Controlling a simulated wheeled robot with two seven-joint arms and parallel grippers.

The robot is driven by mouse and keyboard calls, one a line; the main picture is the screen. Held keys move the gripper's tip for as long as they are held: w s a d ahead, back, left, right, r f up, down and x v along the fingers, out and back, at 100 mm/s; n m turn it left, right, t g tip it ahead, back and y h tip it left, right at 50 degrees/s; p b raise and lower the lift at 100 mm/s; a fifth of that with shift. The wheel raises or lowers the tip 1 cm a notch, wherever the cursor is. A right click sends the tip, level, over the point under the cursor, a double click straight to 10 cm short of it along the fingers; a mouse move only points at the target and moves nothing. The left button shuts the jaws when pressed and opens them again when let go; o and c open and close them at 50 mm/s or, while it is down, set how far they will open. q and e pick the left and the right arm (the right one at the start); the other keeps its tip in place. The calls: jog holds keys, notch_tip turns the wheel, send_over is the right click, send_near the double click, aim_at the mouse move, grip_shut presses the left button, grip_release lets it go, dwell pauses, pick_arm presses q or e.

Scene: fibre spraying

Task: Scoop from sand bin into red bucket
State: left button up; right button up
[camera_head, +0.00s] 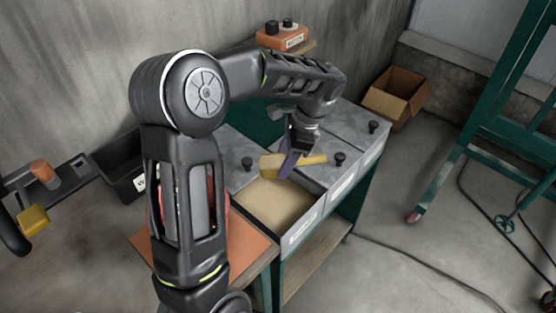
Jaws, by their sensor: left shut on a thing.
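The open sand bin (275,205) holds a bed of tan sand, in the row of metal-lidded bins. My left gripper (289,164) is above the far part of this bin, its purplish fingers shut on a tan and yellow scoop (312,160). The scoop lies roughly level across the fingers. Whether it carries sand, I cannot tell. The red bucket (221,193) stands left of the sand bin, mostly hidden behind my left arm; only bits of its red side show. My right gripper is not in view.
Closed grey lids with black knobs (340,158) cover the neighbouring bins. An orange board (255,248) lies left of the sand bin. A black bin (122,170) is at the left, a cardboard box (395,97) at the back right. A green frame (475,120) stands right.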

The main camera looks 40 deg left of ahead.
pick_arm(q)
jog(key=w+d+f, duration=0.1)
jog(key=d, duration=0.6)
jog(key=w+d+f, duration=0.2)
jog(key=d, duration=0.6)
jog(key=shift+f+m, duration=0.2)
jog(key=shift+m, duration=0.2)
jog(key=shift+w+d, duration=0.1)
jog(key=shift+w, duration=0.1)
